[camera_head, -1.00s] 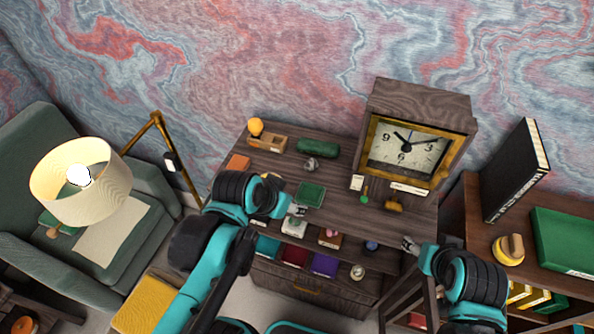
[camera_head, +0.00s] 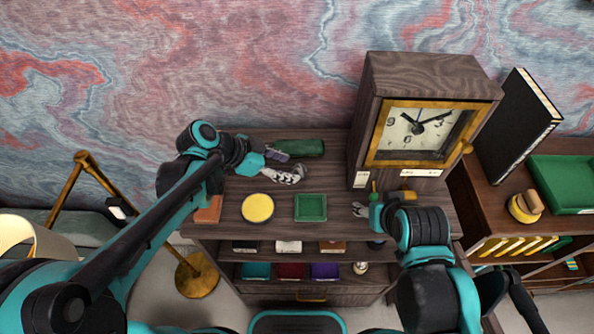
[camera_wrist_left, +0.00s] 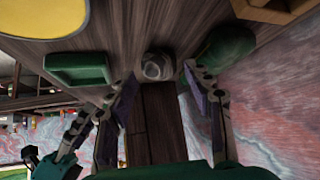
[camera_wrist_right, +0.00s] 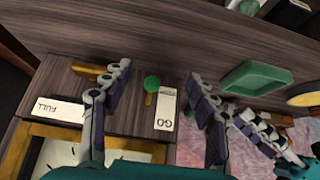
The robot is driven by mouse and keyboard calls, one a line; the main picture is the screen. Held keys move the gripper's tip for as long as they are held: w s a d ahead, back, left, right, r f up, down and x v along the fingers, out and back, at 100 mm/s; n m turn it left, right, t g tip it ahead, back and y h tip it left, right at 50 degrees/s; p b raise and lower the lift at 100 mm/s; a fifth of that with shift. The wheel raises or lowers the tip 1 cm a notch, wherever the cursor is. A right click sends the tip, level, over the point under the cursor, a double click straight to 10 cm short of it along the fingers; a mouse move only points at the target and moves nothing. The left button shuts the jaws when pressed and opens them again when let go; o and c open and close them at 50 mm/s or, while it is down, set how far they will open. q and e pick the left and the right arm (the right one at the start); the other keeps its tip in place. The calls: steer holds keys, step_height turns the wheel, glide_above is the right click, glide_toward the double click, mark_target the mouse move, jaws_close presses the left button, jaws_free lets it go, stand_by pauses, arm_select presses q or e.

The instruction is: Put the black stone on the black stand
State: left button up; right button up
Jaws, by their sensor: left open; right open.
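A small grey roundish piece (camera_wrist_left: 157,66) stands on the desk top in the left wrist view, just ahead of and between my left fingertips. I cannot tell for sure that it is the black stone. My left gripper (camera_head: 301,175) is open beside the green roll and hides that piece in the head view. A black block (camera_head: 245,246), possibly the black stand, sits in the upper shelf, beside a white block (camera_head: 288,246) and a brown one (camera_head: 333,247). My right gripper (camera_head: 361,209) is open and empty by a green knob (camera_wrist_right: 151,83) near the clock.
On the desk top are a green roll (camera_head: 299,147), a green tray (camera_head: 310,208), a yellow disc (camera_head: 258,208) and an orange block (camera_head: 207,212). A clock (camera_head: 420,130) stands at right. A dark ball (camera_head: 376,245) sits in the shelf's right end.

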mark_target(295, 170)
arm_select(q)
steer(key=x, duration=0.4)
steer(key=shift+b, duration=0.4)
steer(key=shift+s+a, duration=0.1)
steer(key=c, duration=1)
steer(key=shift+r, duration=0.2)
steer(key=shift+c, duration=0.2)
